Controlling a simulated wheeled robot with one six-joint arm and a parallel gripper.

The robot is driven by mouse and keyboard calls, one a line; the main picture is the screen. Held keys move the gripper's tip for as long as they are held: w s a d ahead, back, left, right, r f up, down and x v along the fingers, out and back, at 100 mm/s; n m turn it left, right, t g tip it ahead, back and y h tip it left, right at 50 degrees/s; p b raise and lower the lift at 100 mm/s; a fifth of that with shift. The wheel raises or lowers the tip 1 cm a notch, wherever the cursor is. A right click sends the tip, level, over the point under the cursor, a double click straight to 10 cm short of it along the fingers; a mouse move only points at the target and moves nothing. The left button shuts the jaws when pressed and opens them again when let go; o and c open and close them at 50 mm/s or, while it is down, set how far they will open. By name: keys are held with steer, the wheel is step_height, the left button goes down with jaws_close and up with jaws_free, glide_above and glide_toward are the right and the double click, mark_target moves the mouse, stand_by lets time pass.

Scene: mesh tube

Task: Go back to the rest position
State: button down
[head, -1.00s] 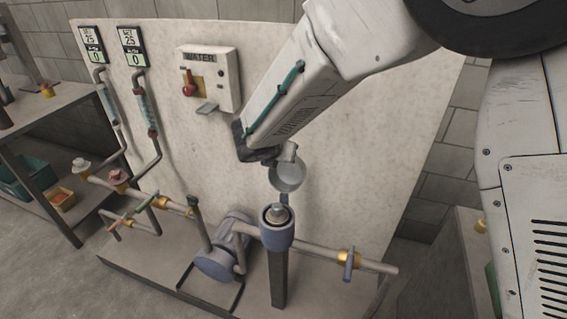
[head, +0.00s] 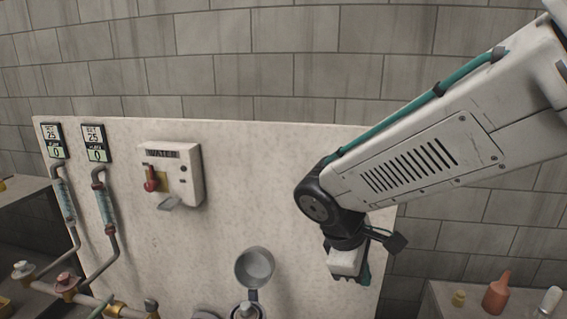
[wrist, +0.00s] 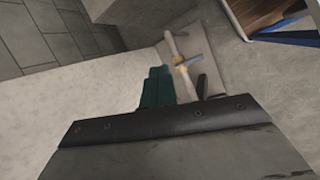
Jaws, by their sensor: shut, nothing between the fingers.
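My gripper (head: 362,274) hangs at the end of my arm, in front of the right part of the pale panel (head: 280,190) in the head view. It is to the right of the round grey dish-shaped part (head: 255,267) and apart from it. In the wrist view my gripper (wrist: 157,87) shows as teal fingers, closed together with nothing held. The pale panel fills the left of that view, and a pipe with a yellow collar (wrist: 183,69) lies beyond the fingers.
A white WATER box (head: 185,172) with a red lever (head: 151,183) is on the panel. Gauges (head: 94,143) and pipes are at left. Bottles, one orange-brown (head: 496,295), stand on a ledge at lower right. The brick wall (head: 220,60) above the panel is bare.

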steer(key=s+d+r+m+y, duration=0.2)
steer(key=s+d+r+m, duration=0.1)
steer(key=s+d+m, duration=0.3)
steer(key=s+d+r+m+y, duration=0.2)
steer(key=s+d+m, duration=0.4)
steer(key=s, duration=0.5)
steer(key=shift+r+y, duration=0.4)
steer(key=shift+r, duration=0.45)
